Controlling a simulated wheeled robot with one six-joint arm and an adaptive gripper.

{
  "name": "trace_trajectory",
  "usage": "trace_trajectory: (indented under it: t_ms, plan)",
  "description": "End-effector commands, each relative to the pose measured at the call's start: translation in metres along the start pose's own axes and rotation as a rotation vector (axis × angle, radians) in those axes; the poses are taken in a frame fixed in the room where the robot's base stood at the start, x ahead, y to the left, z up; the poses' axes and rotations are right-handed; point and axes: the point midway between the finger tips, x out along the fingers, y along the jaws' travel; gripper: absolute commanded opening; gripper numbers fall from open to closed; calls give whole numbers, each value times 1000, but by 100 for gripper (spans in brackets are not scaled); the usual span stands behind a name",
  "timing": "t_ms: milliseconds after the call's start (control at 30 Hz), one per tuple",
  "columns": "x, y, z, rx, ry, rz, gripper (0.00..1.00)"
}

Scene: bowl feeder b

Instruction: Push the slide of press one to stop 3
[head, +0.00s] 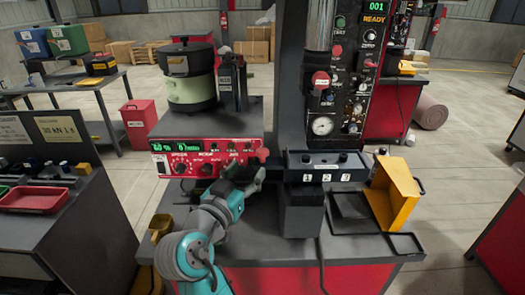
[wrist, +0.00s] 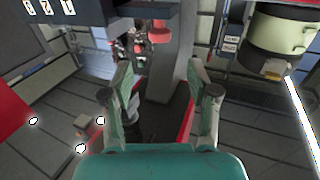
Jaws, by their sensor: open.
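The press block (head: 325,170) is a dark box in front of the press column in the head view, with white labels 1, 2 and 3 from left to right. A red knob (head: 263,154), seemingly the end of the slide, sticks out left of the block, beyond label 1. It also shows at the top of the wrist view (wrist: 160,32), beyond the fingertips. My gripper (head: 246,174) is open and empty, just below and left of the knob. In the wrist view the two fingers (wrist: 160,85) stand apart with nothing between them. I cannot see contact with the knob.
A red control box (head: 205,160) with a bowl feeder (head: 190,90) stands left of the block. The press column with a gauge panel (head: 350,90) rises behind.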

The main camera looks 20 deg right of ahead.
Motion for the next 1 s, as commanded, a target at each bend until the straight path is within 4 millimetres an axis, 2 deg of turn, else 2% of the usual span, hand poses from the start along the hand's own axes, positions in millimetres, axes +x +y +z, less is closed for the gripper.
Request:
trace_trajectory:
  t_ms: [533,733,1000]
  plan:
    - [86,0,0,-3,1,1,60]
    - [101,0,1,-3,-1,-1,60]
    - [103,0,1,-3,0,-2,60]
